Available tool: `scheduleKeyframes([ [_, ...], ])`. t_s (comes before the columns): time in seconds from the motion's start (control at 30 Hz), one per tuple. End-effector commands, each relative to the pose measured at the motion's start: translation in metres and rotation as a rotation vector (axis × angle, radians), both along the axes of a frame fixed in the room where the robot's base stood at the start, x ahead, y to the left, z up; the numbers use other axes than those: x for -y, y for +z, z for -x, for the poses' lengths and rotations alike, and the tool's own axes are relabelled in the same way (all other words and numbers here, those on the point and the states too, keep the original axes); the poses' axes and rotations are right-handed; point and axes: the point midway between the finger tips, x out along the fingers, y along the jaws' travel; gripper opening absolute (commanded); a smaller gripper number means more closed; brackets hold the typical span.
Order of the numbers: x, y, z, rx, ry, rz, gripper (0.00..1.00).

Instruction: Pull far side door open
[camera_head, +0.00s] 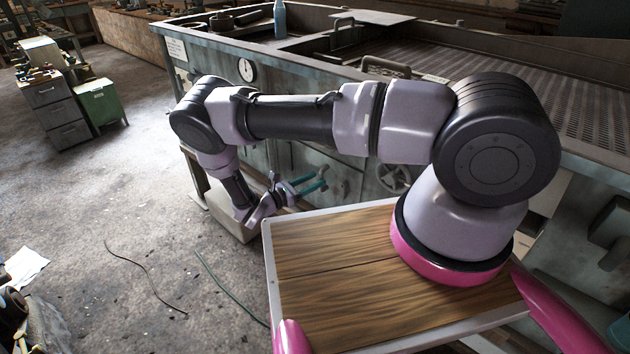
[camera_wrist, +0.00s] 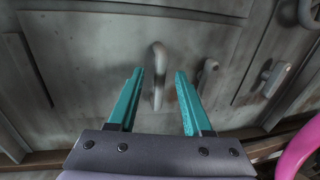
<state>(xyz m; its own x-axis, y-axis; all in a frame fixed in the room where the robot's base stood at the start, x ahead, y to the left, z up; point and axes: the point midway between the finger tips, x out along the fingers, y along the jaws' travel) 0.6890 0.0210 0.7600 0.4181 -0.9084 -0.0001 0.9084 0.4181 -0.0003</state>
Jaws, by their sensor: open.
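In the wrist view my gripper (camera_wrist: 160,95) is open, with its two teal fingers spread apart. A curved metal handle (camera_wrist: 157,68) on a grey metal door panel (camera_wrist: 95,50) shows between the fingers. Whether the fingers reach around the handle or stay short of it I cannot tell; neither finger appears to touch it. The door looks flush with the front of the cabinet. In the head view my gripper (camera_head: 308,183) is low in front of the grey machine cabinet (camera_head: 345,168), and the handle cannot be made out there.
Two more fittings, a smaller handle (camera_wrist: 207,74) and a latch (camera_wrist: 275,77), sit right of the handle. In the head view a handwheel (camera_head: 394,178) is on the cabinet front. A pale box (camera_head: 232,218) stands below my arm. The concrete floor (camera_head: 150,190) at left is mostly clear, with cables.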

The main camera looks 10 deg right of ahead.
Motion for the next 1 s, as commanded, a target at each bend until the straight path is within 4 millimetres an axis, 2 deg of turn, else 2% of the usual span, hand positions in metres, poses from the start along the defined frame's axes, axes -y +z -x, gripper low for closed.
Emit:
scheduleKeyframes([
  [0.37, 0.0070, 0.0001, -0.0031, 0.001, 0.000, 0.000, 0.50],
  [0.43, 0.0070, 0.0001, -0.0031, 0.001, 0.000, 0.000, 0.30],
  [0.5, 0.0070, 0.0000, -0.0030, 0.000, 0.000, 0.000, 0.04],
  [0.53, 0.0069, 0.0001, -0.0031, 0.001, 0.000, 0.000, 0.00],
  [1.0, 0.0069, 0.0000, -0.0030, 0.000, 0.000, 0.000, 0.00],
])
